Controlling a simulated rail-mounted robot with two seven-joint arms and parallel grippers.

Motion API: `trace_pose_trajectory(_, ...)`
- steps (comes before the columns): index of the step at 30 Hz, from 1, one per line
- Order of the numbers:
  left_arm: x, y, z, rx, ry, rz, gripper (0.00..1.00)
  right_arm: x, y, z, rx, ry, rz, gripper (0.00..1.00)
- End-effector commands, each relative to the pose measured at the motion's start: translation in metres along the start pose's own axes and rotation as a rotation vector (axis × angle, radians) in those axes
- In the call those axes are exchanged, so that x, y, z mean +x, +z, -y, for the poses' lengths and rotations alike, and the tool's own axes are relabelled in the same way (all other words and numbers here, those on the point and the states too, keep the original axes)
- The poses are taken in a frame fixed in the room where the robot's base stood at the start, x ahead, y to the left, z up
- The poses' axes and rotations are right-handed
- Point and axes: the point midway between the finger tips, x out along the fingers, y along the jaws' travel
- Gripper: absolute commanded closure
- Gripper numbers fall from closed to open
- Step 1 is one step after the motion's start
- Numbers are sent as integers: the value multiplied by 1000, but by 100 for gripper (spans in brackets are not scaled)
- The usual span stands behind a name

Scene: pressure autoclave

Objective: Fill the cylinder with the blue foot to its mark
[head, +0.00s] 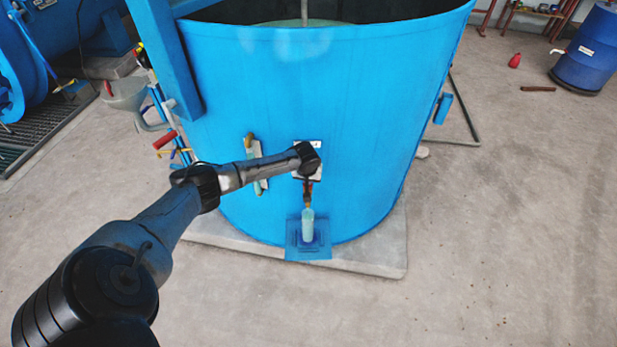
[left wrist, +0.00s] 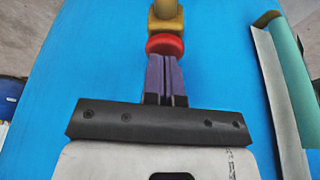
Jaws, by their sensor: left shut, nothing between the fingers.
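The clear, pale teal cylinder (head: 308,224) stands upright on a small blue shelf (head: 293,251) at the foot of the big blue tank. Its foot, mark and liquid level are too small to read. A small brass tap (head: 307,201) is on the tank wall just above the cylinder. My left gripper (head: 308,188) is in front of the tank above the cylinder. In the left wrist view, its purple fingers (left wrist: 164,62) are shut and empty, with their tips at or close to a red ring (left wrist: 165,44) on the brass tap (left wrist: 167,18); contact is unclear.
The blue tank (head: 300,100) stands on a concrete slab (head: 385,255). A gauge with a green tube (head: 257,165) is on its wall left of the tap. A grey funnel-like vessel (head: 128,95) stands at left, and a blue drum (head: 588,50) at far right.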

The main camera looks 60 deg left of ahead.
Motion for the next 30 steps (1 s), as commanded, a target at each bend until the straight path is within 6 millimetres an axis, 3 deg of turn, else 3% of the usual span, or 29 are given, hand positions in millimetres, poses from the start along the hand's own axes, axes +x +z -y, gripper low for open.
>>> trace_pose_trajectory(1,9,9,2,6,-12,14,100,2,1,-1,-2,2,0,57)
trace_pose_trajectory(5,9,9,2,6,-12,14,100,2,1,-1,-4,3,1,57)
trace_pose_trajectory(14,0,6,2,5,-11,14,100,-8,-2,-1,-2,1,1,57)
trace_pose_trajectory(24,-45,-14,0,3,-4,4,100,-55,-18,-1,5,-4,0,57)
trace_pose_trajectory(30,-84,-14,-1,5,0,-2,100,-59,-19,-1,5,-4,-2,57)
